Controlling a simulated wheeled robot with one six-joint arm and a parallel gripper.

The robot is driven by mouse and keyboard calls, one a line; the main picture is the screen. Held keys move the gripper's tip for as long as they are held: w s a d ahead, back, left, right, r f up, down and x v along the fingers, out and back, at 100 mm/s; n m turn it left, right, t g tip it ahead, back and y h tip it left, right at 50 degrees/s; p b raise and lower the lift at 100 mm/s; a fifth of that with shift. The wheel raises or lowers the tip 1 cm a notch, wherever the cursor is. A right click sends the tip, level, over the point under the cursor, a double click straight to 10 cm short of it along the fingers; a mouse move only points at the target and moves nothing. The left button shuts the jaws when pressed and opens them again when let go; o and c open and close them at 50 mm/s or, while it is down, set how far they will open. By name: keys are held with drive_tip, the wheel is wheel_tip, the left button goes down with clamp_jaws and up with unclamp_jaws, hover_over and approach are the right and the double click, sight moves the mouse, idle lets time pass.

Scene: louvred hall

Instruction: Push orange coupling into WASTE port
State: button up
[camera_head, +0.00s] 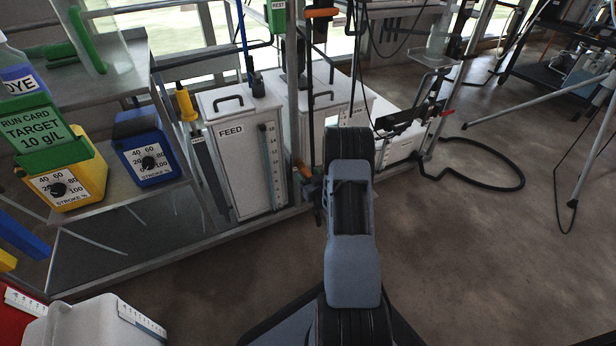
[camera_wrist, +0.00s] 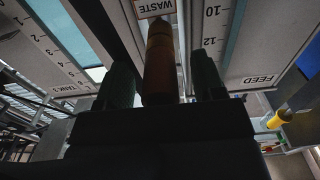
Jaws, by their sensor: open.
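In the wrist view the orange coupling (camera_wrist: 159,70) is a dark orange cylinder, running from the gripper's dark body towards the WASTE label (camera_wrist: 155,8). My gripper (camera_wrist: 163,78) is open, with one dark finger on each side of the coupling and a visible gap on both sides. The WASTE port is not clearly seen; the coupling covers the area by the label, and I cannot tell whether it is seated. In the head view my arm hides most of the gripper. A small orange piece (camera_head: 303,169) shows left of the arm; I cannot tell if it is the coupling.
The white FEED tank (camera_head: 235,165) stands left of my arm, with more white tanks behind. Blue (camera_head: 146,155) and yellow (camera_head: 70,180) dosing units sit on the left bench. A black hose (camera_head: 500,185) loops on the floor at right.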

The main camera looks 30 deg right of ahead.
drive_tip(key=s, duration=0.7)
drive_tip(key=shift+a, duration=0.45)
drive_tip(key=s+a+p, duration=0.2)
drive_tip(key=s+p, duration=0.1)
drive_tip(key=s, duration=1)
drive_tip(key=shift+s+p, duration=0.35)
drive_tip(key=shift+c, duration=0.3)
